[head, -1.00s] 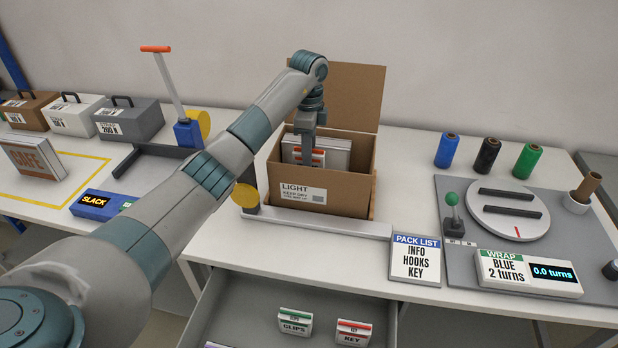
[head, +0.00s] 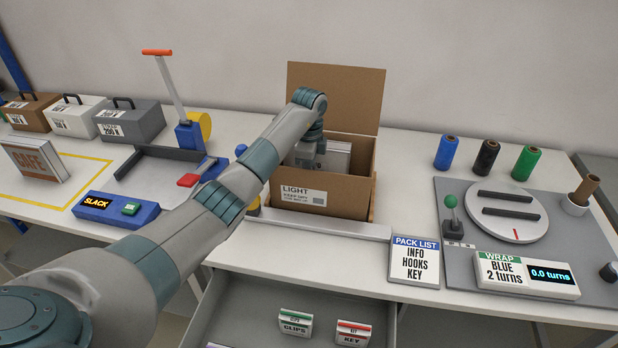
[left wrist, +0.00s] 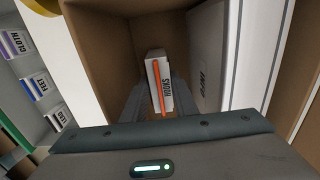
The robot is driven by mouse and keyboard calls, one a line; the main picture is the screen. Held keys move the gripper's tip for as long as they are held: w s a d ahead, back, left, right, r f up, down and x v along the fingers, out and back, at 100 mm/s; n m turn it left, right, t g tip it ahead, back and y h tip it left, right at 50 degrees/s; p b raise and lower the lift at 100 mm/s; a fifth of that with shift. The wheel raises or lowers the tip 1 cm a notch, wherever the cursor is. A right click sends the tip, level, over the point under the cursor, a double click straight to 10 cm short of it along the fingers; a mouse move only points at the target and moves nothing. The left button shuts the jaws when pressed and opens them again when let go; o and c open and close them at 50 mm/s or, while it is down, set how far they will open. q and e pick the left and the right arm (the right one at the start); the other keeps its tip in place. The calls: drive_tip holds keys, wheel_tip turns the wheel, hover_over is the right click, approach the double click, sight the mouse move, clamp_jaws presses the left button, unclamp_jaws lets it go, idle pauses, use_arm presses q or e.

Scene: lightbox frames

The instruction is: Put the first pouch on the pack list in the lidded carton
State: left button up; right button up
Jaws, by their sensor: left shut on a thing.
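The carton (head: 348,203) has a LIGHT label on its front, and its lid (head: 345,95) stands open at the back. My left gripper (head: 311,155) reaches down inside it; its fingertips are hidden in the head view. In the left wrist view the left gripper (left wrist: 155,102) is shut on the white HOOKS pouch (left wrist: 154,72) with an orange-red stripe, down between the carton walls. A white flat item labelled INFO (left wrist: 206,60) stands beside it in the carton. The pack list (head: 414,262) reads INFO, HOOKS, KEY. My right gripper is not in view.
An open drawer (head: 245,305) below the table holds CLIPS (head: 295,323) and KEY (head: 353,333) pouches. A wrap turntable (head: 508,210) stands right of the carton. A strapping tool (head: 190,135) and SLACK box (head: 115,208) lie left. A low ledge (head: 320,228) runs before the carton.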

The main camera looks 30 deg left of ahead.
use_arm(q)
drive_tip(key=shift+f, duration=0.35)
drive_tip(key=shift+f, duration=0.15)
drive_tip(key=o, duration=0.8)
wheel_tip(320, 180, up, 4)
drive_tip(key=shift+w+r+b, duration=0.1)
drive_tip(key=shift+r+b, duration=0.15)
drive_tip(key=shift+b, duration=0.8)
wheel_tip(320, 180, up, 8)
drive_tip(key=shift+f, duration=0.1)
